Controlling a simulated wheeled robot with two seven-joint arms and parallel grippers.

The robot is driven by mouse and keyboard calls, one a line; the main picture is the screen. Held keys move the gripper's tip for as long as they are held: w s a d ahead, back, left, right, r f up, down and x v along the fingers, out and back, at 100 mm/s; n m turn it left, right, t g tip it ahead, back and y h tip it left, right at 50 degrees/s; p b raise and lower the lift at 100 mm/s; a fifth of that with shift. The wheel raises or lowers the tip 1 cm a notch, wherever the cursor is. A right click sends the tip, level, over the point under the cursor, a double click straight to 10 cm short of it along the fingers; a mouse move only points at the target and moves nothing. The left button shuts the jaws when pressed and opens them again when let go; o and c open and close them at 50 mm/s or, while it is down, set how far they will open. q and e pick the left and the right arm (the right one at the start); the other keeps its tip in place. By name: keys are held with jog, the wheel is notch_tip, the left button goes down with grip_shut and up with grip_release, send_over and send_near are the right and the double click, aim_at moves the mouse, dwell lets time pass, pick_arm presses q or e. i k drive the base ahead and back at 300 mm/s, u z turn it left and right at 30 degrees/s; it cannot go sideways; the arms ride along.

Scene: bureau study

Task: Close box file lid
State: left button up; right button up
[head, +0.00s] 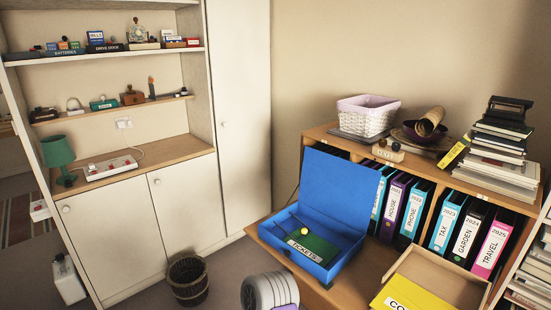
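A blue box file (342,264) sits on the desk surface (266,235) at the lower middle right. Its blue lid (338,187) stands open, tilted up and back towards the row of binders. A second box (440,277), tan inside with a yellow part lettered CO (402,294), is cut off by the bottom edge. Neither of my grippers is in view.
Several binders (446,221) stand behind the blue box file. Above them a shelf top holds a white basket (366,116), a dark bowl (420,133) and stacked books (497,165). A wicker bin (188,280) stands on the floor, left of the desk. A white cabinet (112,240) is further left.

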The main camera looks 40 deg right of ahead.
aim_at(344, 191)
jog(key=i, duration=1.05)
jog(key=z, duration=1.2)
jog(key=i, duration=0.85)
jog(key=z, duration=0.75)
